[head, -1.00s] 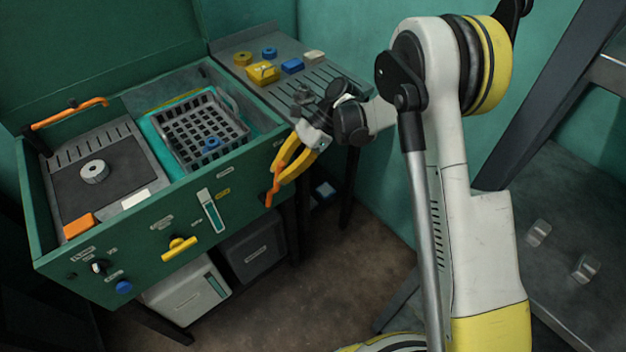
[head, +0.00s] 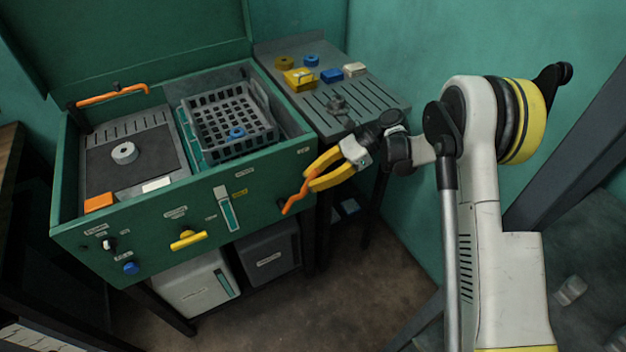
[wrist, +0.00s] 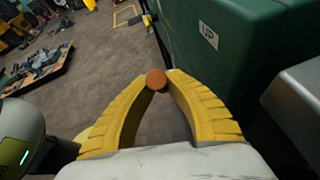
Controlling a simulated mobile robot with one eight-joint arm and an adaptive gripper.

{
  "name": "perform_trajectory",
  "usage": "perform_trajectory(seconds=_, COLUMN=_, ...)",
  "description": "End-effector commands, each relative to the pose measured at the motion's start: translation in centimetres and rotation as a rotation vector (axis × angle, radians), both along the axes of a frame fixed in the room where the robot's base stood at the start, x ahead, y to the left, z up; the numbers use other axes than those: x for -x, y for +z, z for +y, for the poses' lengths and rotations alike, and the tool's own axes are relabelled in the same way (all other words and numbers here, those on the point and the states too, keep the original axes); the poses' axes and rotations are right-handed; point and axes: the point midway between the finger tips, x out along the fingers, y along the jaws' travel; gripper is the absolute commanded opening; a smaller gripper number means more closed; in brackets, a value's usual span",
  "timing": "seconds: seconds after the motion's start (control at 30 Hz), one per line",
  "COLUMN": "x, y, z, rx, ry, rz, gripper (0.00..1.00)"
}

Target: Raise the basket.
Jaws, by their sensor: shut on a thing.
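The grey mesh basket (head: 262,140) sits in the open well on the right of the green machine (head: 150,222). Its upper rim shows; how deep its bottom sits is hard to tell. A blue ring (head: 236,132) lies in it. An orange lever (head: 293,204) sticks out at the machine's front right corner. My gripper (head: 308,178), with yellow fingers, is shut on the lever's upper part. In the wrist view the lever's round orange end (wrist: 156,79) sits between the two fingertips, beside a green panel with an "UP" label (wrist: 208,35).
A slotted grey side table (head: 365,100) at the right of the machine carries yellow, blue and pale blocks and rings. A raised lid stands behind the well. White and dark bins (head: 195,290) stand below. Open floor lies in front.

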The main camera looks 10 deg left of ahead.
Motion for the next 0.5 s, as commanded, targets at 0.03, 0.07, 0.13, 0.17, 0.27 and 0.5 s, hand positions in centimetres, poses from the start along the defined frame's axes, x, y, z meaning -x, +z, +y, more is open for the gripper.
perform_trajectory(seconds=0.03, x=-0.02, y=0.05, z=0.14, rx=-0.002, ry=0.0, rz=-0.002, gripper=0.0)
perform_trajectory(seconds=0.07, x=-0.02, y=0.05, z=0.14, rx=-0.002, ry=0.0, rz=-0.002, gripper=0.0)
perform_trajectory(seconds=0.13, x=-0.02, y=0.05, z=0.14, rx=-0.002, ry=0.0, rz=-0.002, gripper=0.38)
perform_trajectory(seconds=0.17, x=-0.03, y=0.05, z=0.13, rx=-0.002, ry=0.0, rz=-0.002, gripper=0.42)
perform_trajectory(seconds=0.27, x=-0.02, y=0.04, z=0.11, rx=-0.001, ry=-0.001, rz=-0.001, gripper=0.42)
perform_trajectory(seconds=0.5, x=-0.01, y=0.4, z=0.07, rx=-0.001, ry=0.0, rz=-0.001, gripper=0.42)
